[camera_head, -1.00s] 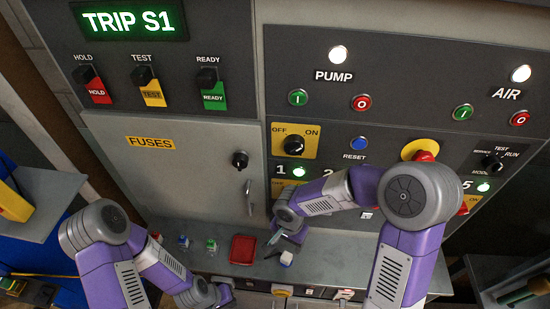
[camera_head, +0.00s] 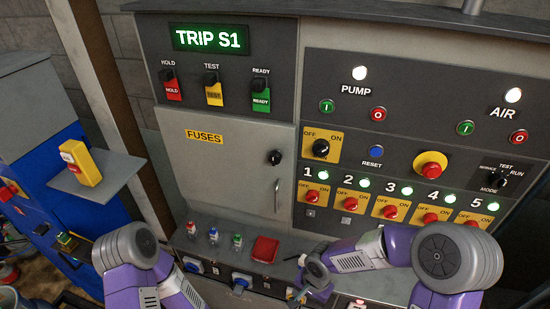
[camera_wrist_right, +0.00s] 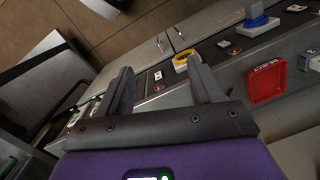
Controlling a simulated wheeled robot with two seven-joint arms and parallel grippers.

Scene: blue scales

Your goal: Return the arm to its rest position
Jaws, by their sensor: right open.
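My right arm reaches in from the right in the head view, its elbow bent and its forearm low in front of the panel. My right gripper (camera_head: 298,290) is small and partly cut off at the bottom edge there. In the right wrist view the right gripper (camera_wrist_right: 162,82) has its two dark fingers well apart with nothing held between them. The panel's lower front shows beyond the fingers. My left arm stands at the lower left of the head view, with its forearm running out of the bottom edge. The left gripper is hidden below the frame.
A red tray (camera_head: 265,249) sits on the narrow ledge, beside small red, blue and green-marked fuses (camera_head: 213,235). The tray also shows in the right wrist view (camera_wrist_right: 266,84). The fuse door (camera_head: 225,165) is closed. A yellow device (camera_head: 82,163) stands on a side shelf.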

